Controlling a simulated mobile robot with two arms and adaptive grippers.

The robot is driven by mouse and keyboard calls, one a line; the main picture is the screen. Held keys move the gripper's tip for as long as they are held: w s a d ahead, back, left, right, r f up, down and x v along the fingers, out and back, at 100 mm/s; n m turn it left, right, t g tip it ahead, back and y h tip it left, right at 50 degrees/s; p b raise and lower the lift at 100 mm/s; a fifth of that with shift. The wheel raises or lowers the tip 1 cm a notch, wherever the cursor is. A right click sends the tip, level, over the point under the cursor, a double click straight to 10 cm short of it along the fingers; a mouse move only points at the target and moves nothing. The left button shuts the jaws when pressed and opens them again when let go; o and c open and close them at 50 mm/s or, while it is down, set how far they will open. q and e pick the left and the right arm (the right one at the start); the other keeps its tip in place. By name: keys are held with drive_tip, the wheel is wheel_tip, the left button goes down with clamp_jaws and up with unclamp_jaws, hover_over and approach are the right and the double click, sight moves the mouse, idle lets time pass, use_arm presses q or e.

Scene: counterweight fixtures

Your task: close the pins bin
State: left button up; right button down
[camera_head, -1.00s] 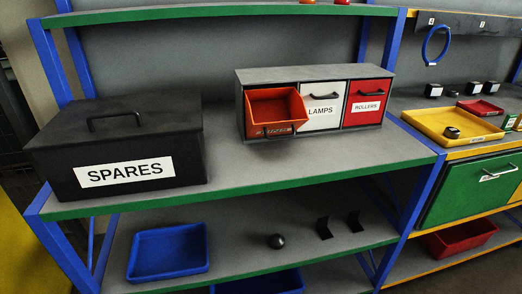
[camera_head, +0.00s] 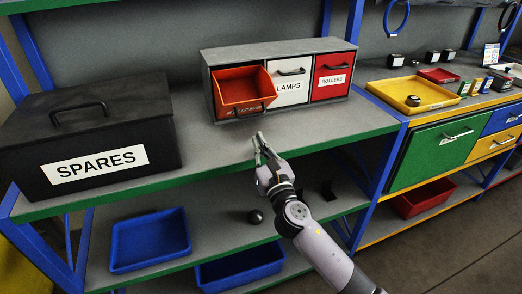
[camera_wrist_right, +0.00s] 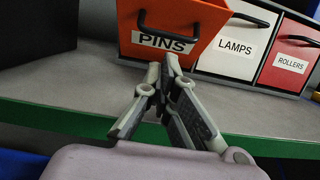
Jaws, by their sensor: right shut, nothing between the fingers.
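The pins bin (camera_head: 243,90) is an orange tilt-out bin in the left bay of a grey cabinet, tipped open with its top toward me. In the right wrist view the bin (camera_wrist_right: 202,20) shows its PINS label and a dark handle. My right gripper (camera_head: 258,136) is in front of and below the bin, over the front part of the shelf. Its fingers (camera_wrist_right: 166,62) are shut and empty, with the tips just below the PINS label in that view; whether they touch the bin I cannot tell. My left gripper is not in view.
The grey cabinet (camera_head: 280,48) also holds the shut white LAMPS bin (camera_head: 290,82) and red ROLLERS bin (camera_head: 331,79). A black SPARES box (camera_head: 90,135) stands left on the shelf. The shelf between box and cabinet is clear. A yellow tray (camera_head: 386,92) lies on the right bench.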

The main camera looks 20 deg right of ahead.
drive_tip(key=x, duration=0.5)
idle(0.3)
